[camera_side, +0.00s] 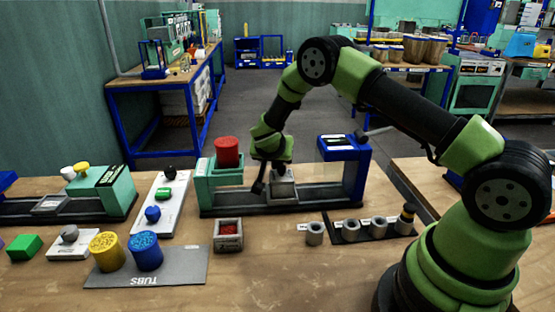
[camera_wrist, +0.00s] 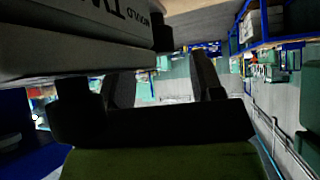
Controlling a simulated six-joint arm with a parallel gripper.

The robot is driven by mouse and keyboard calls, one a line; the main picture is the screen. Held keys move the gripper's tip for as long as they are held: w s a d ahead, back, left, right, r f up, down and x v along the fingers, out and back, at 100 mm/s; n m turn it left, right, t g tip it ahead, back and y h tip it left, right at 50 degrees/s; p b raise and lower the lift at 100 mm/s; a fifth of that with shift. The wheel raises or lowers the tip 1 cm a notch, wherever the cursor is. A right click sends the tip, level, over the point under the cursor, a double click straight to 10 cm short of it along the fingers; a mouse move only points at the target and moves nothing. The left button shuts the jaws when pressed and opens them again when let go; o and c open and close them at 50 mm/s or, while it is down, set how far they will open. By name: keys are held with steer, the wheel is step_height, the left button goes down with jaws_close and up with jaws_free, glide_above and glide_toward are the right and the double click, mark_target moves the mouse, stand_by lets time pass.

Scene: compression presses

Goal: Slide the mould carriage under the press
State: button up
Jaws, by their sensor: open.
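The mould carriage (camera_side: 284,187) is a grey block on the dark rail of the press station, between the teal stand on the left and the blue press frame (camera_side: 357,178) on the right. My gripper (camera_side: 260,184) points down at the carriage's left side, its fingers open. I cannot tell whether a finger touches it. In the wrist view my open gripper (camera_wrist: 163,75) has nothing visible between its two dark fingers. A large grey block with lettering that seems to read MOULD (camera_wrist: 85,40) fills the upper left, very close to the gripper.
A red tub (camera_side: 227,152) sits on the teal stand. A small box with red contents (camera_side: 228,235) stands in front of the rail. Grey cups (camera_side: 350,229) line a black strip at right. Yellow (camera_side: 106,251) and blue (camera_side: 145,251) tubs stand on a grey mat. The front bench middle is clear.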

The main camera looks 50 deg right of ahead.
steer(key=shift+x, duration=1.9)
